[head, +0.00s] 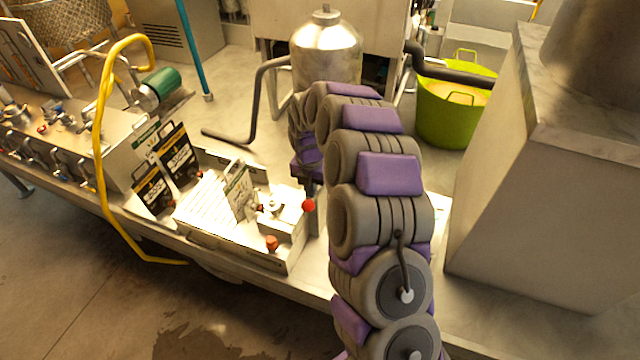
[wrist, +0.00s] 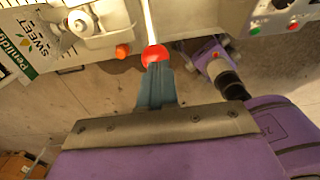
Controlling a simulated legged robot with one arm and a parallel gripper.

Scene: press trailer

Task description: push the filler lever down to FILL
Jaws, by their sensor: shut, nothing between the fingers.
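The filler lever shows as a red ball knob (head: 308,205) at the right end of the white filler unit (head: 262,258) on the bench. In the wrist view the red ball (wrist: 155,54) sits on a pale rod that runs up out of the picture. My gripper (wrist: 156,72) is shut and empty, its blue-grey fingertips at the ball's lower edge; I cannot tell if they touch it. In the head view my arm hides most of the gripper. No FILL mark is readable.
A second orange-red knob (head: 272,243) is at the unit's front, left of the lever. A steel tank (head: 326,50) and a green tub (head: 445,120) stand behind. A large grey housing (head: 540,190) is at right.

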